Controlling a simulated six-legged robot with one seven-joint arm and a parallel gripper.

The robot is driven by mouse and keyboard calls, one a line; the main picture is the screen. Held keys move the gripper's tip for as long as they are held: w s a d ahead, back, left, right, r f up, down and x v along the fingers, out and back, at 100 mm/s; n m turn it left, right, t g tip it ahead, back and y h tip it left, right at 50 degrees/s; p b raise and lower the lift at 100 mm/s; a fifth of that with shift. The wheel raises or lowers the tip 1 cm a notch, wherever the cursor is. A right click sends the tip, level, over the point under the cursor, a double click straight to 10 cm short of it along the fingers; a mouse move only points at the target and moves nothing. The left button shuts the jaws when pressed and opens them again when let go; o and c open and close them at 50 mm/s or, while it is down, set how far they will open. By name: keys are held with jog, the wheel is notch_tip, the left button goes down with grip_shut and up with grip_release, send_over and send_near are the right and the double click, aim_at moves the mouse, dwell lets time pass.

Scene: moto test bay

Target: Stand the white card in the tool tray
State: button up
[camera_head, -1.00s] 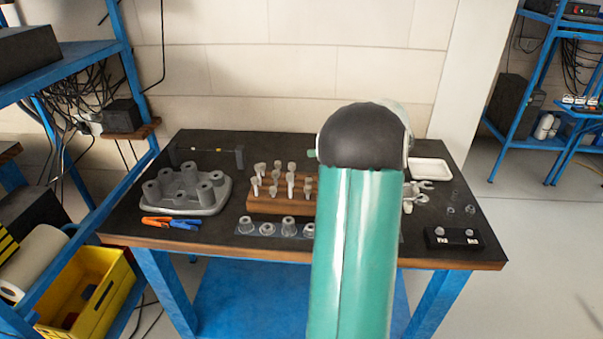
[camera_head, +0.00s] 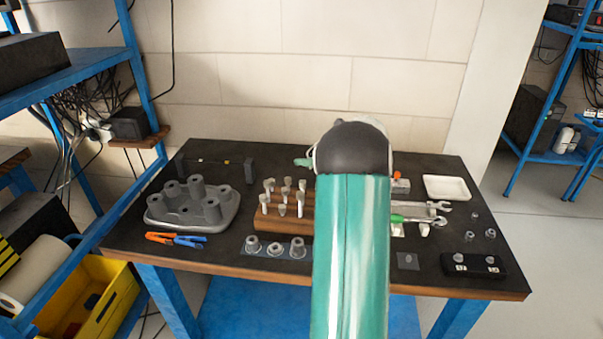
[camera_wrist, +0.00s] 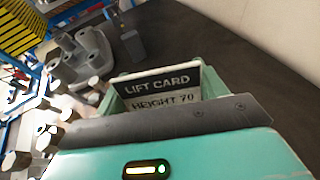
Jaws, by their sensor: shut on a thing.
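In the wrist view my gripper (camera_wrist: 158,92) is shut on a card (camera_wrist: 160,88). The card has a dark band reading "LIFT CARD" above a pale strip reading "HEIGHT 70". Its lower part is hidden behind my gripper body. In the head view my arm hides the card, and only a small teal tip of my gripper (camera_head: 303,162) shows left of my wrist, over the back of the bench. A shallow white tray (camera_head: 446,197) lies at the bench's back right, apart from my arm. It looks empty.
A wooden block (camera_head: 275,228) with several upright pegs stands mid-bench. A grey casting (camera_head: 205,222) with raised cylinders sits left, with orange-blue pliers (camera_head: 176,240) before it. Wrenches (camera_head: 428,206) lie in front of the white tray. A black box (camera_head: 478,265) is front right.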

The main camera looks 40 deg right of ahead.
jog(key=w+f, duration=0.4)
jog(key=f, duration=0.1)
jog(key=shift+d, duration=0.1)
jog(key=shift+w+f, duration=0.2)
jog(key=shift+f, duration=1.55)
jog(key=shift+f, duration=0.1)
jog(key=o, duration=1)
